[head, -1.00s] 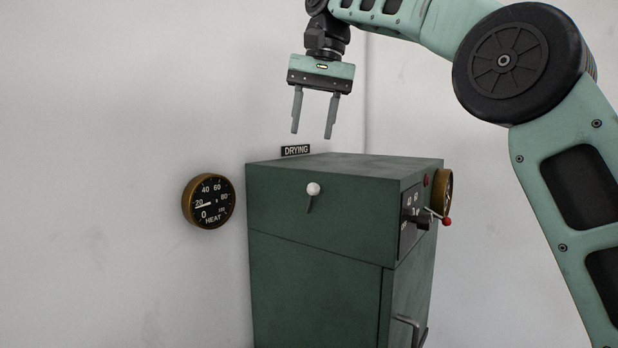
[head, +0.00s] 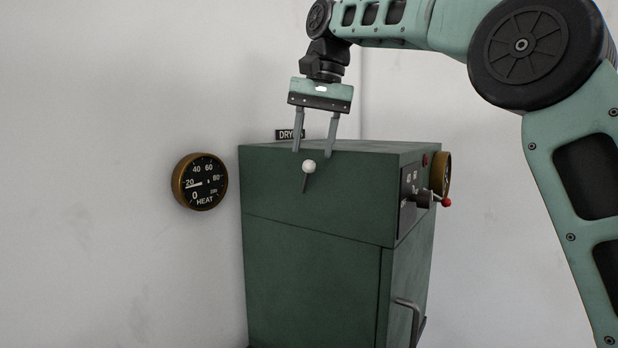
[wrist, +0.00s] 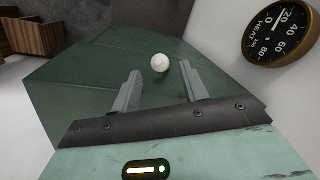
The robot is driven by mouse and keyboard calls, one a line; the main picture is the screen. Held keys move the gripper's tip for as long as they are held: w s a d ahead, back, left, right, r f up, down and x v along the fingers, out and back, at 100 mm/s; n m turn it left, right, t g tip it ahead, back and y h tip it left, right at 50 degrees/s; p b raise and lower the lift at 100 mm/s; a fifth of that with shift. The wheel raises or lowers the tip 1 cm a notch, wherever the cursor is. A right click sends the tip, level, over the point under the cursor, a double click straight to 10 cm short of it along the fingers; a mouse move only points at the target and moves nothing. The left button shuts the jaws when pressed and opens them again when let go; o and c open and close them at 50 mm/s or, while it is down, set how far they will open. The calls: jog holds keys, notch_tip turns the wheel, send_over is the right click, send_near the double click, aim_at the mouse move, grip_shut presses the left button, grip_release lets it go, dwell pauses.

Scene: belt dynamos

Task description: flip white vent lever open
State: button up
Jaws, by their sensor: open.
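The white vent lever (head: 309,168) is a short dark stem with a white ball knob on the upper front face of the green cabinet (head: 310,285). The knob is at the top and the stem slants slightly down to the left. My gripper (head: 312,153) is open and points down, its two fingertips just above the knob in the head view. In the wrist view the white knob (wrist: 160,62) shows beyond the fingertips, between their lines, with nothing between the fingers (wrist: 163,80). I cannot tell the exact gap to the knob.
A round HEAT gauge (head: 200,182) is on the wall left of the cabinet. A DRYING label (head: 290,134) is partly hidden behind my fingers. Wooden crates (wrist: 33,36) show in the wrist view.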

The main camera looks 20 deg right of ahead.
aim_at(309, 164)
jog(key=shift+w+a+f, duration=0.1)
jog(key=shift+a+f, duration=0.1)
jog(key=shift+f, duration=1.15)
jog(key=shift+w+a+f, duration=0.1)
jog(key=shift+a+f, duration=0.1)
jog(key=shift+f, duration=1.1)
grip_shut()
jog(key=shift+r, duration=0.15)
